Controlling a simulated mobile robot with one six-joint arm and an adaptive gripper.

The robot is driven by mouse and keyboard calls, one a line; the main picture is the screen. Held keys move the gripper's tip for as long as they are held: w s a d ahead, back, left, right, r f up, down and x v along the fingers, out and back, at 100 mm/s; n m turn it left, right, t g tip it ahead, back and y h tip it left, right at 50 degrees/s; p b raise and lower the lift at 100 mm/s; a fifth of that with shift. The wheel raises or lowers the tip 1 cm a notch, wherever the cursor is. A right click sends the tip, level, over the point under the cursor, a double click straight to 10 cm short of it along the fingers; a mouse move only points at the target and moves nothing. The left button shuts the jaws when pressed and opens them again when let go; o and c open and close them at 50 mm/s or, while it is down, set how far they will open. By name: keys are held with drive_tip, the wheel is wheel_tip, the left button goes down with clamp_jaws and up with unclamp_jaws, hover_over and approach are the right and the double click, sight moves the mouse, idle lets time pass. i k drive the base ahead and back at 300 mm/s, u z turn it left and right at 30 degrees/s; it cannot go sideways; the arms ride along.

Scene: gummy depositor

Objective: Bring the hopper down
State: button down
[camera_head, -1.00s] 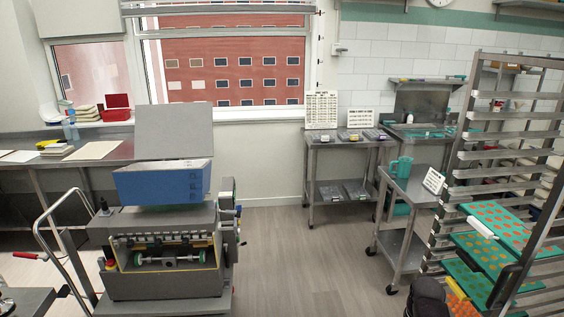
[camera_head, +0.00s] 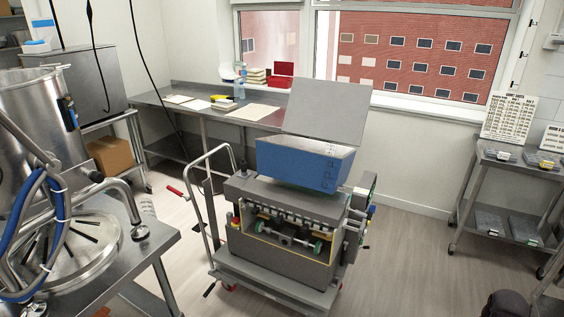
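The blue hopper (camera_head: 303,164) sits at the top of the grey depositor machine (camera_head: 285,243), in the middle of the head view. Its light inside shows from above. A flat grey lid (camera_head: 325,112) stands up, tilted, behind the hopper's opening. A narrow dark band shows under the hopper; I cannot tell how large any gap there is. The machine's front is open, showing a row of nozzles and green-ended rollers (camera_head: 290,238). My gripper's fingers are not visible. A dark rounded shape (camera_head: 506,304) at the bottom right edge may be part of my arm.
The machine stands on a wheeled cart with a red-gripped handle (camera_head: 175,191). A steel kettle (camera_head: 45,130) and table (camera_head: 150,250) fill the left. A long counter (camera_head: 190,108) runs behind. A steel side table (camera_head: 515,160) stands right; floor between is clear.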

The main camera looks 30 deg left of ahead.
sight(323, 167)
drive_tip(key=u, duration=0.45)
drive_tip(key=i, duration=0.6)
drive_tip(key=u, duration=0.7)
drive_tip(key=i, duration=0.5)
drive_tip(key=u, duration=0.25)
